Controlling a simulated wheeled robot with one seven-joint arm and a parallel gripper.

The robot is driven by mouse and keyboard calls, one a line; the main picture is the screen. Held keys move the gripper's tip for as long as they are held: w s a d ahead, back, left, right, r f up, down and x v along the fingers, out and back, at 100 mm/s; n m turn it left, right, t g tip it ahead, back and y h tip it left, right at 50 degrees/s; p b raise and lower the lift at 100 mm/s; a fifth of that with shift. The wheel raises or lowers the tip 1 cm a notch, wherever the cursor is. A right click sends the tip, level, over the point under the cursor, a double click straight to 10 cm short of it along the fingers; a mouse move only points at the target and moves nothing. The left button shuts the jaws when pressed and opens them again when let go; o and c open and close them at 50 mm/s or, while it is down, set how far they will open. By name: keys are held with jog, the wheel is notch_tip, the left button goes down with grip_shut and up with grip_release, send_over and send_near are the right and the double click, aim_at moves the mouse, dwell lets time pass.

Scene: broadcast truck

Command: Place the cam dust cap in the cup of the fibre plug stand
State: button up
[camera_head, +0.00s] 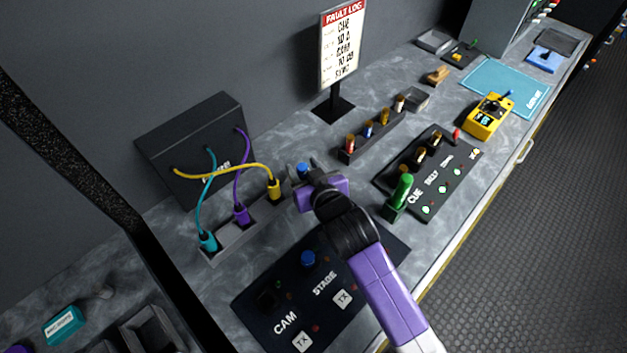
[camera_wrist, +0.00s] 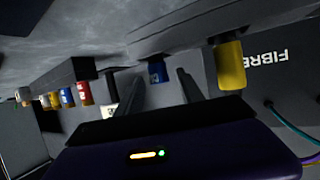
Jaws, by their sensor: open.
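The fibre plug stand (camera_head: 226,253) is a grey tray on the counter, holding the teal plug (camera_head: 207,241), the purple plug (camera_head: 241,214) and the yellow plug (camera_head: 274,189). A blue cap (camera_head: 303,169), apparently the cam dust cap, is at the stand's right end, past the yellow plug. In the wrist view, which is upside down, the blue cap (camera_wrist: 158,72) meets the stand edge and shows between my fingers. My gripper (camera_wrist: 160,78) is open around or just short of it. Its base and the cup are largely hidden.
The CAM/STAGE panel (camera_head: 290,322) lies in front, with another blue cap (camera_head: 308,258) by STAGE. A green handle (camera_head: 402,190) stands right of my arm. A plug rack (camera_head: 372,137) and the fault log sign (camera_head: 342,45) stand behind. The fibre box (camera_head: 190,140) is behind the stand.

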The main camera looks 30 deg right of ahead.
jog(key=v, duration=0.8)
jog(key=shift+b, duration=0.3)
jog(key=shift+w, duration=0.1)
jog(key=s+a+r+n+t+y, duration=0.1)
jog(key=s+r+t, duration=0.2)
jog(key=s+r, duration=0.25)
jog(key=s+d+g, duration=0.1)
jog(key=s, duration=2.6)
jog(key=shift+s+d+f+g, duration=0.15)
jog(key=shift+d+f+g, duration=0.15)
jog(key=shift+d, duration=0.1)
